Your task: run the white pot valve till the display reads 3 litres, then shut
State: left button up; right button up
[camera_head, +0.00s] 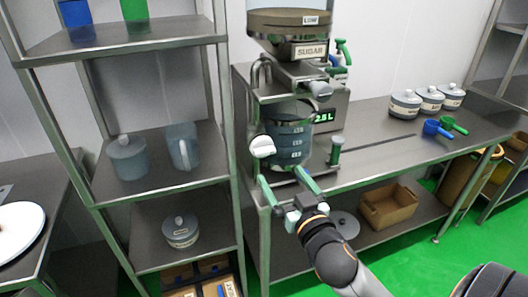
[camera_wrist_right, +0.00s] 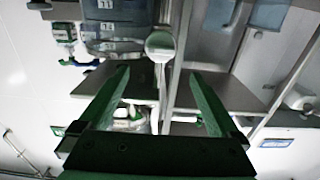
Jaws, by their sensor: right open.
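The white valve knob (camera_head: 262,147) sticks out at the front left of a blue-grey pot (camera_head: 289,150) marked with level bands. In the right wrist view the round knob (camera_wrist_right: 160,44) sits on a thin stem, just beyond and between my fingertips. My right gripper (camera_head: 283,177) is open and empty, just below and in front of the knob, and does not appear to touch it. The display (camera_head: 323,117) behind the pot seems to read 2.8L, its left edge partly covered. I cannot tell the valve's setting for sure. My left gripper is out of view.
A hopper labelled SUGAR (camera_head: 310,50) hangs over the pot. A shelf rack (camera_head: 160,140) is close on the left. Lidded pots (camera_head: 405,104) and a blue scoop (camera_head: 435,128) lie farther right; the bench between is mostly clear.

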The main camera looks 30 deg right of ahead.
aim_at(265, 153)
jog(key=p+x, duration=0.1)
jog(key=x, duration=0.9)
jog(key=shift+w, duration=0.25)
jog(key=c, duration=1.3)
jog(key=shift+n+p, duration=0.3)
jog(key=shift+a+n+p, duration=0.1)
jog(key=shift+n+p, duration=0.4)
jog(key=shift+n, duration=0.6)
jog(key=shift+n+p, duration=0.55)
jog(key=shift+n, duration=1.05)
jog(key=shift+a, duration=0.1)
